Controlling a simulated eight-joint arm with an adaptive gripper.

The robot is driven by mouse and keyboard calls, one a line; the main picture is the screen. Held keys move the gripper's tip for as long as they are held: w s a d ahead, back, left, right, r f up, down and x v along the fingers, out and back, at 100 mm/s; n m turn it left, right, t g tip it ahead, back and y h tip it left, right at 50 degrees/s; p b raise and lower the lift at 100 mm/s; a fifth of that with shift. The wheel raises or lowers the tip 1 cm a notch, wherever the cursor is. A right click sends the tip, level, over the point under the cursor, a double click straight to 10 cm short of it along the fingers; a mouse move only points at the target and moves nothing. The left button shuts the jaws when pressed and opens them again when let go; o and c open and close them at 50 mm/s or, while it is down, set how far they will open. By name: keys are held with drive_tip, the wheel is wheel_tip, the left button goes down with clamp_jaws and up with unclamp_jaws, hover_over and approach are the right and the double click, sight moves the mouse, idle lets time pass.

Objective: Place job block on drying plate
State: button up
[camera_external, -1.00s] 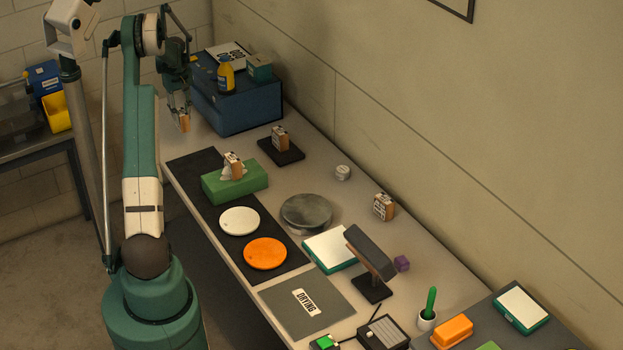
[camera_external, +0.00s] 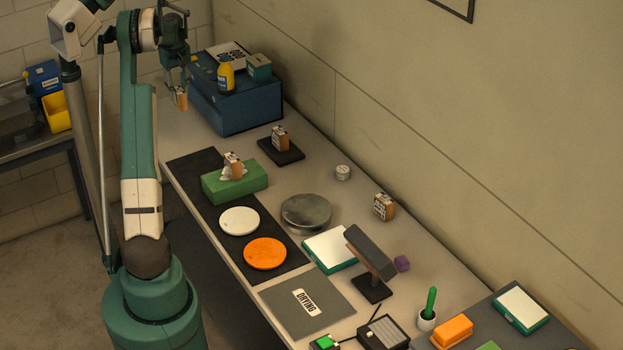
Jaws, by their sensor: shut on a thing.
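My gripper (camera_external: 178,90) is at the back left, in the air over the far end of the bench. It is shut on a small tan block (camera_external: 182,101), probably the job block; its markings are too small to read. The drying plate (camera_external: 330,292) is a flat grey square with a white "DRYING" label, lying at the front of the bench. No block stands on it. My gripper is far behind and to the left of it.
Similar blocks stand on a green block (camera_external: 250,185), a black plate (camera_external: 297,153) and the bare bench (camera_external: 384,207). White (camera_external: 239,220) and orange (camera_external: 265,253) discs, a round grey plate (camera_external: 306,209) and a tilted dark stand (camera_external: 370,252) lie between. A blue case (camera_external: 240,108) is beside my gripper.

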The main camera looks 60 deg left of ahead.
drive_tip(key=shift+r, duration=0.95)
drive_tip(key=w+d+r+m+b, duration=0.1)
drive_tip(key=w+d+m, duration=0.1)
drive_tip(key=w+d, duration=0.75)
drive_tip(key=w+d+r+m, duration=0.15)
drive_tip(key=w+d, duration=0.35)
drive_tip(key=d, duration=0.9)
drive_tip(key=w+d+r+m+b, duration=0.1)
drive_tip(key=w+d+m, duration=0.1)
drive_tip(key=w+d, duration=0.75)
drive_tip(key=d+m, duration=0.3)
drive_tip(key=d, duration=1.4)
drive_tip(key=s+d+m+b, duration=0.2)
drive_tip(key=d, duration=1.4)
drive_tip(key=s+d+f+m+b, duration=0.1)
drive_tip(key=s+d+m, duration=0.1)
drive_tip(key=s+d, duration=0.6)
drive_tip(key=s+d+f+m+b, duration=0.1)
drive_tip(key=s+d+m, duration=0.25)
drive_tip(key=d, duration=0.95)
drive_tip(key=s+d+f+m, duration=0.2)
drive_tip(key=s+d, duration=0.5)
drive_tip(key=d, duration=0.3)
wheel_tip(320, 180, down, 10)
drive_tip(key=shift+w+f, duration=0.25)
